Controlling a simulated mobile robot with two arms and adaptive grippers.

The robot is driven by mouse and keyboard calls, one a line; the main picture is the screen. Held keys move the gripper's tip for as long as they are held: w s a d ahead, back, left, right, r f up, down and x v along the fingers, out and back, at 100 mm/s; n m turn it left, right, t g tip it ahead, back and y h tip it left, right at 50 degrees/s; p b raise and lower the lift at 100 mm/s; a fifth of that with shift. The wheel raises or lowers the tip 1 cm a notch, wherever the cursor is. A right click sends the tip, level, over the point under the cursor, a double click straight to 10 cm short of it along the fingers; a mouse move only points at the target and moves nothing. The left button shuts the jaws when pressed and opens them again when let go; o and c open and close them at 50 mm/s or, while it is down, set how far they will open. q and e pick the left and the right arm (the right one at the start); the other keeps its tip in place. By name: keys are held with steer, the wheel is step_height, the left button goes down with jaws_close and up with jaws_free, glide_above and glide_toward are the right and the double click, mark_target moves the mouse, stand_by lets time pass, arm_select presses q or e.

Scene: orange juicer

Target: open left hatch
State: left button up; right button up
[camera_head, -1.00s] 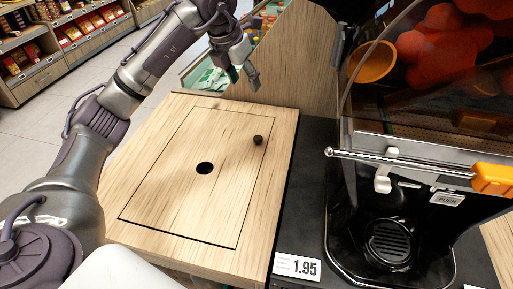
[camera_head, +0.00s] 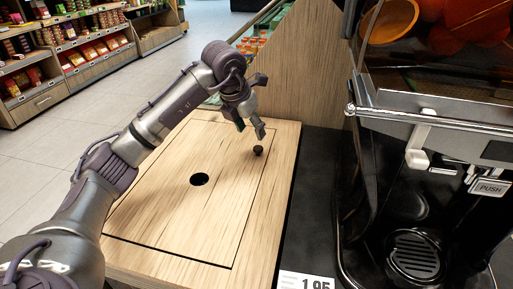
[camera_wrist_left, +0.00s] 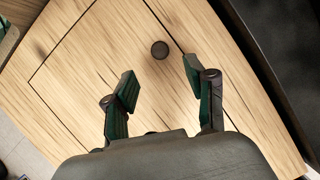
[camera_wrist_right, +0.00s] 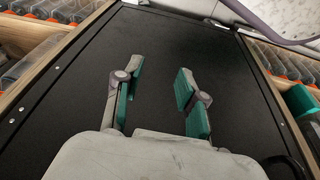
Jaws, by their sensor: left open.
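The left hatch (camera_head: 185,215) is a wooden panel lying closed in the wooden counter top, outlined by a thin dark seam. My left gripper (camera_head: 251,128) is open just above and behind the knob. In the left wrist view the knob (camera_wrist_left: 160,50) lies ahead of the open fingers (camera_wrist_left: 160,85), with nothing between them. My right gripper (camera_wrist_right: 158,90) shows only in its wrist view, open and empty over a black surface.
The black juicer (camera_head: 415,200) stands to the right of the hatch counter. A wooden upright panel (camera_head: 290,65) rises behind the hatch. A price tag (camera_head: 305,281) sits at the front edge. Store shelves (camera_head: 75,50) stand far left beyond open floor.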

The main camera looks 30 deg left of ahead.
mark_target(258, 147)
arm_select(q)
steer(key=b+x, duration=0.1)
steer(key=x, duration=0.4)
steer(key=shift+f, duration=0.3)
steer(key=shift+x, duration=0.85)
steer(key=shift+w+f, duration=0.25)
arm_select(e)
steer(key=w+t, duration=0.1)
steer(key=w+a, duration=0.1)
steer(key=w, duration=0.1)
steer(key=shift+w+f+t, duration=0.1)
steer(key=shift+w+t, duration=0.1)
steer(key=shift+t, duration=0.2)
arm_select(q)
steer(key=shift+c, duration=0.3)
jaws_close()
